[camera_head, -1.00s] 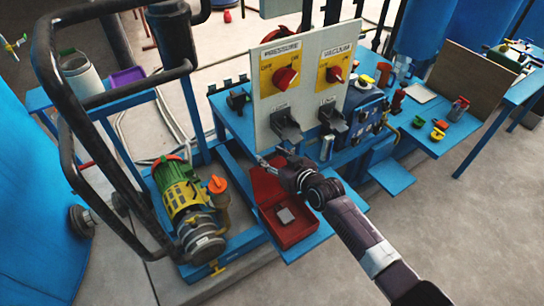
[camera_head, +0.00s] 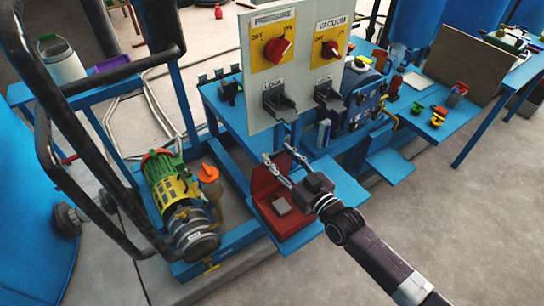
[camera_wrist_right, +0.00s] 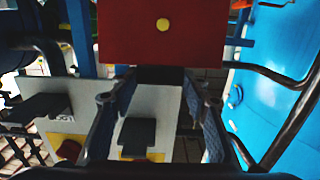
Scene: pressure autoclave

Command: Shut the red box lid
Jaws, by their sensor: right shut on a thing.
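The red box (camera_head: 297,233) sits on a low blue shelf, and a small grey block lies inside it. Its red lid (camera_head: 262,183) stands raised at the back, so the box is open. In the right wrist view a red panel with a yellow dot, likely the lid (camera_wrist_right: 195,40), fills the top middle. My right gripper (camera_head: 280,160) reaches in from the lower right, at the lid's upper edge. Its fingers show apart in both views and are shut on the lid; the exact contact is hard to see. My left gripper is not in view.
A grey switch panel (camera_head: 257,105) with red knobs and black lock levers stands just behind the box. A green and yellow pump (camera_head: 172,190) is to its left, beside a black pipe frame (camera_head: 62,110). A blue table (camera_head: 462,123) with small items is at right.

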